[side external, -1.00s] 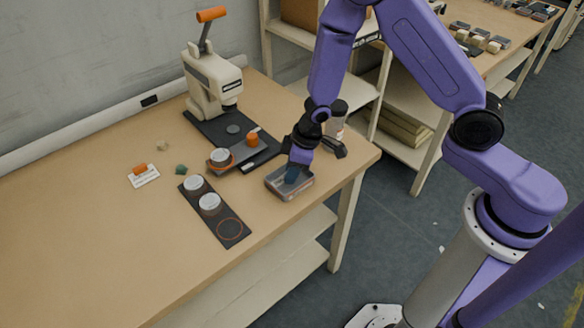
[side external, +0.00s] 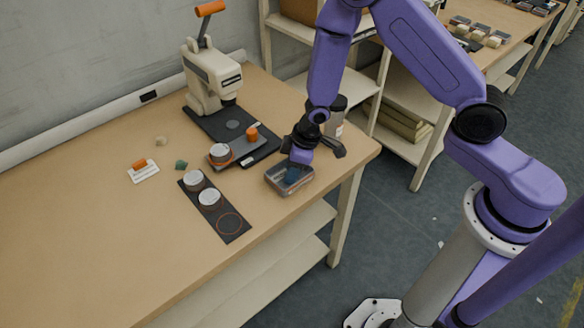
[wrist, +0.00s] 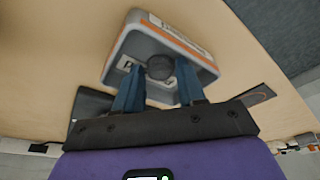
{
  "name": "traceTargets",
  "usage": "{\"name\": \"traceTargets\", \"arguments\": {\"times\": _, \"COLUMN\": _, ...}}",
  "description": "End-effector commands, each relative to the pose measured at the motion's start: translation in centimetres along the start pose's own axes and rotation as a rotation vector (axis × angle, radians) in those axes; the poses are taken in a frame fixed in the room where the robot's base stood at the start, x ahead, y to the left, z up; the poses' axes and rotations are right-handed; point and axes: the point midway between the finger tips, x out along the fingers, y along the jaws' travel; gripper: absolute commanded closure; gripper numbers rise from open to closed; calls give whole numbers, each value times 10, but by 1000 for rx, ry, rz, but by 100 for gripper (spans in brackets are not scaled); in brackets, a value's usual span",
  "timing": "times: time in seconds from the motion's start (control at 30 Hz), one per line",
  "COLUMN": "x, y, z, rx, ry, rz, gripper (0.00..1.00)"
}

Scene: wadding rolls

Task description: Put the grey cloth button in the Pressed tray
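The Pressed tray (side external: 304,184) is a small grey open tray near the table's right edge. In the wrist view its rim (wrist: 118,45) has an orange stripe and pale labels, only partly readable. The grey cloth button (wrist: 160,67) is a dark round disc, seen within the tray's outline between my fingertips. My gripper (wrist: 161,75) has its blue fingers apart, with narrow gaps beside the button. In the side view my gripper (side external: 291,175) reaches down into the tray, and the button is not discernible there.
A cream press (side external: 206,78) with an orange handle stands on a black base behind. A black strip (side external: 230,225) holds two pale-topped round pieces. A white card with an orange piece (side external: 141,166) and a green scrap (side external: 181,165) lie left. A dark-lidded container (side external: 337,116) stands behind my gripper.

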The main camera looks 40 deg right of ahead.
Motion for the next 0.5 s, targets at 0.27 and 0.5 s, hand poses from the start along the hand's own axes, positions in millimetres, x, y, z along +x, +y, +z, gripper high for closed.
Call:
{"name": "traceTargets", "arguments": {"times": 0.27, "x": -7, "y": 0, "z": -1, "rx": -1, "ry": 0, "rz": 0, "gripper": 60}}
{"name": "traceTargets", "arguments": {"times": 0.5, "x": -31, "y": 0, "z": -1, "rx": -3, "ry": 2, "rz": 2, "gripper": 60}}
